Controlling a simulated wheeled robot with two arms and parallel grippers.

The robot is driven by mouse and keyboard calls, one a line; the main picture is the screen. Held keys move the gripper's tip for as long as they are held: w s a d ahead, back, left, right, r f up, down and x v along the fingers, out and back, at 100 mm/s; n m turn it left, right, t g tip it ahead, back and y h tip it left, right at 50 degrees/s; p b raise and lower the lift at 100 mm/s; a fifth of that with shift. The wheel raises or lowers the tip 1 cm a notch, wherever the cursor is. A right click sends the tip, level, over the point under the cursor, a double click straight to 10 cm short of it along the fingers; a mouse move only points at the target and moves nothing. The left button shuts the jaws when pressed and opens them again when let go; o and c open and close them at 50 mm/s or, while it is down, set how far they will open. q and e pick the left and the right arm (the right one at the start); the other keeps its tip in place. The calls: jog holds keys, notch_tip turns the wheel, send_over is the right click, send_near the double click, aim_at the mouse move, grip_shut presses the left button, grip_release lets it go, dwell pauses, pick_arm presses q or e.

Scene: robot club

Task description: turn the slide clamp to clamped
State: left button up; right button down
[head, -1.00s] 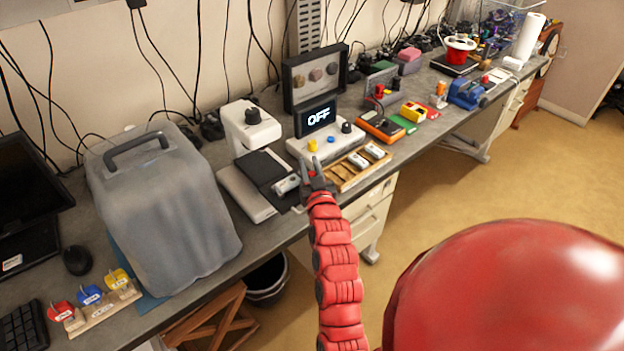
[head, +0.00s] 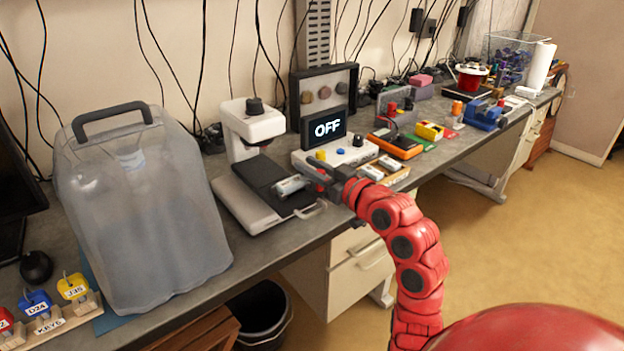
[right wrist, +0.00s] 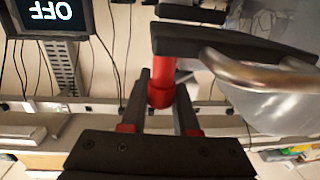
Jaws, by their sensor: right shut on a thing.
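A white microscope-like device (head: 252,122) with a black top knob stands on the bench. Its low base carries a black plate (head: 262,182), with a silvery cylinder (head: 291,184) and a bent metal piece (head: 311,209) at its right edge. My right gripper (head: 333,182) is beside that edge. In the right wrist view the right gripper (right wrist: 162,100) is shut on a red post (right wrist: 161,72), which looks like the slide clamp's lever. A black plate (right wrist: 228,43) and a curved metal bar (right wrist: 258,74) lie close by. No clamp marking is readable. My left gripper is out of view.
A control box with an "OFF" display (head: 327,127) stands right behind my gripper, with a wooden tray (head: 388,172) beside it. A large grey translucent cover (head: 140,210) stands to the left. The floor in front of the bench is open at right.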

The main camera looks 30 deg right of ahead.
jog(key=shift+y, duration=0.3)
jog(key=c, duration=0.7)
grip_release()
jog(key=shift+w, duration=0.1)
jog(key=shift+o, duration=0.2)
jog(key=s+d+b, duration=0.2)
jog(key=s+d, duration=0.1)
jog(key=s, duration=1.4)
